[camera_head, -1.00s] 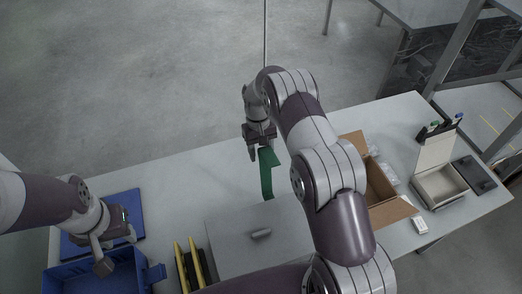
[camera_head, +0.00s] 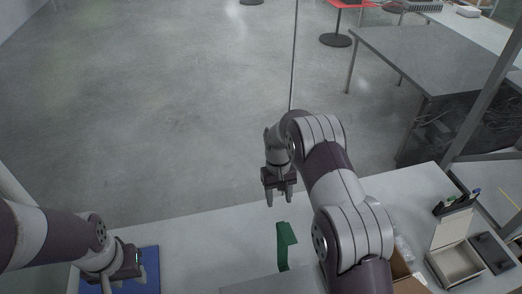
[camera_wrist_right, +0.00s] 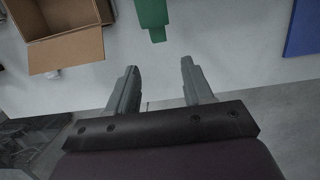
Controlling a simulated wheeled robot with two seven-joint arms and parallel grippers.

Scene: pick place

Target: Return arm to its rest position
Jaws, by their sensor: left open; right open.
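My right gripper (camera_head: 280,196) is open and empty in the head view, above the far part of the table. Its two fingers also show apart in the right wrist view (camera_wrist_right: 155,85), with nothing between them. A green flat piece (camera_head: 285,243) lies just below it in the head view, apart from the fingers; its end also shows at the top of the right wrist view (camera_wrist_right: 153,14). My left gripper (camera_head: 112,281) is at the lower left, over a blue flat panel (camera_head: 150,264). The frame edge partly cuts off its fingers.
The white table (camera_head: 200,235) has bare surface between the arms. A cardboard box (camera_wrist_right: 65,38), largely hidden by my right arm in the head view, stands on it. An open box (camera_head: 455,262), a dark flat item (camera_head: 492,253) and a black holder (camera_head: 456,205) are at right.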

